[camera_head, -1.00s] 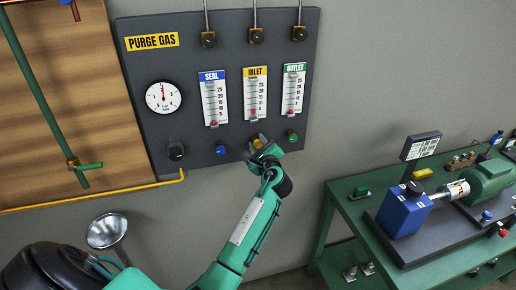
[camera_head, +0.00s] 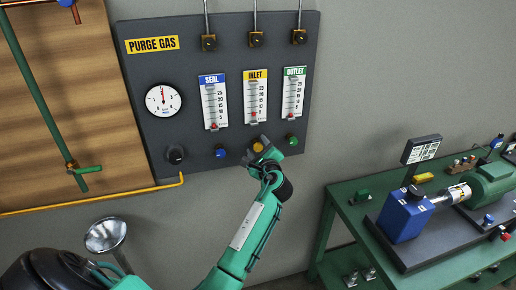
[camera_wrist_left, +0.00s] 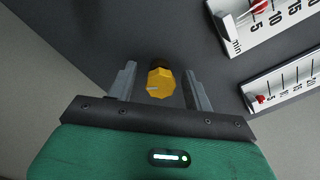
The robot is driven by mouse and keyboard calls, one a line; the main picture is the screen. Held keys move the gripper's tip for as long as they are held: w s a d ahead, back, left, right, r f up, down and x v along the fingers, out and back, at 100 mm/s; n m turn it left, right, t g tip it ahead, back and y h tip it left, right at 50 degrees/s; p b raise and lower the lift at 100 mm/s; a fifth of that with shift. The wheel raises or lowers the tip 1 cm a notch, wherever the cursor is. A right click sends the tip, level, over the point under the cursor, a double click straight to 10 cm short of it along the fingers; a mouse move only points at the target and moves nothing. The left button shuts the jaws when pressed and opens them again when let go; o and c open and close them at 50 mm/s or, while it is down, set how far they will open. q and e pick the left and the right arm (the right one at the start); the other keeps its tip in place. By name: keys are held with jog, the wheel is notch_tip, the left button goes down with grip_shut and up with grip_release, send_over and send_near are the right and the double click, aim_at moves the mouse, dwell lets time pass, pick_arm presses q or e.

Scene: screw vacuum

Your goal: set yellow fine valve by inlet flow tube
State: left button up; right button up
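The yellow fine valve (camera_head: 257,146) is a round knob on the dark purge gas panel, below the inlet flow tube (camera_head: 255,97). The inlet tube's red float (camera_head: 254,115) sits low on its scale. My left gripper (camera_head: 264,148) is at the yellow valve. In the left wrist view the yellow valve (camera_wrist_left: 160,83) lies between the two fingers of the left gripper (camera_wrist_left: 159,88), with a gap on each side. A pale mark shows on the knob's face. My right gripper is not in view.
A blue valve (camera_head: 221,151) is left of the yellow one and a green valve (camera_head: 292,139) is close on the right. A black knob (camera_head: 176,154) sits below the round gauge (camera_head: 163,100). A green bench (camera_head: 338,197) with a motor stands at right.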

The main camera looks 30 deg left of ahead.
pick_arm(q)
jog(key=shift+d, duration=0.1)
jog(key=shift+s+d+f, duration=0.1)
jog(key=shift+s+d, duration=0.2)
jog(key=b+v, duration=0.4)
jog(key=v, duration=0.9)
jog(key=shift+a, duration=0.15)
